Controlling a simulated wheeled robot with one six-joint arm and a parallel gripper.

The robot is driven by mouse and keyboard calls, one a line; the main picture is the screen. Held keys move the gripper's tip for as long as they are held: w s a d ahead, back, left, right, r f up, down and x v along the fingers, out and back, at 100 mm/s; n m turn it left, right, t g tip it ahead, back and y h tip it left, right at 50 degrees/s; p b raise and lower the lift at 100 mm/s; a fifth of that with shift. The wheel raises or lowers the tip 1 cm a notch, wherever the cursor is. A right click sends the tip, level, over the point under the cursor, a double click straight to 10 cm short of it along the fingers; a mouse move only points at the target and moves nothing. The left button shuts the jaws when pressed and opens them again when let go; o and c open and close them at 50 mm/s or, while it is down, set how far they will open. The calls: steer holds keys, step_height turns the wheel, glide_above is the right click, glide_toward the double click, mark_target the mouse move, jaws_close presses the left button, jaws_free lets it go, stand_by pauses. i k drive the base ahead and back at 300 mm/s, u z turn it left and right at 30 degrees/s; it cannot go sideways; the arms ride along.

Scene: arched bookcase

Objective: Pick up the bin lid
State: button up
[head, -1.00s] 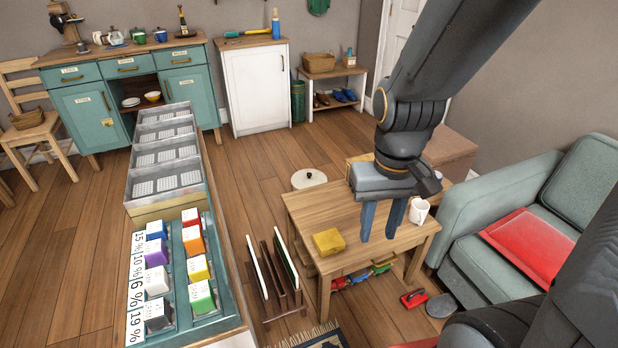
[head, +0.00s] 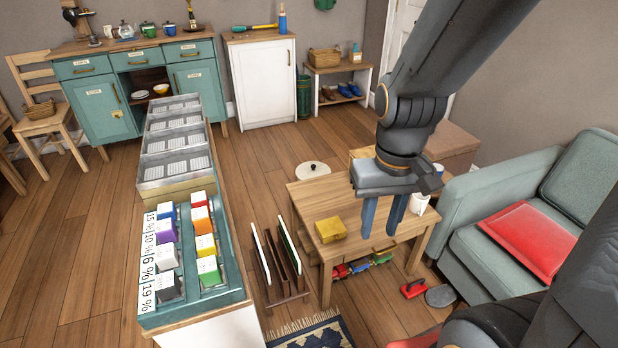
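The bin lid looks to be the round cream disc with a small dark knob (head: 313,170). It lies on the wooden floor behind the small wooden table, its near right edge close to the table's back corner. My gripper (head: 383,217) hangs over the right part of that table, fingers pointing down. Its two blue-grey fingers are apart with nothing between them. It is to the right of the lid and nearer to me, well apart from it.
The wooden table (head: 322,203) holds a yellow block (head: 331,229) and a white mug (head: 419,203). A rack with upright boards (head: 281,262) stands left of it. A green bin (head: 304,96) stands by the white cabinet (head: 262,80). Floor left of the lid is clear.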

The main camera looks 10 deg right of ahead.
mark_target(309, 169)
steer(key=z, duration=0.05)
steer(key=k, duration=1.5)
steer(key=u, duration=1.9)
steer(key=i, duration=4.45)
steer(key=z, duration=1.9)
steer(key=i, duration=2.05)
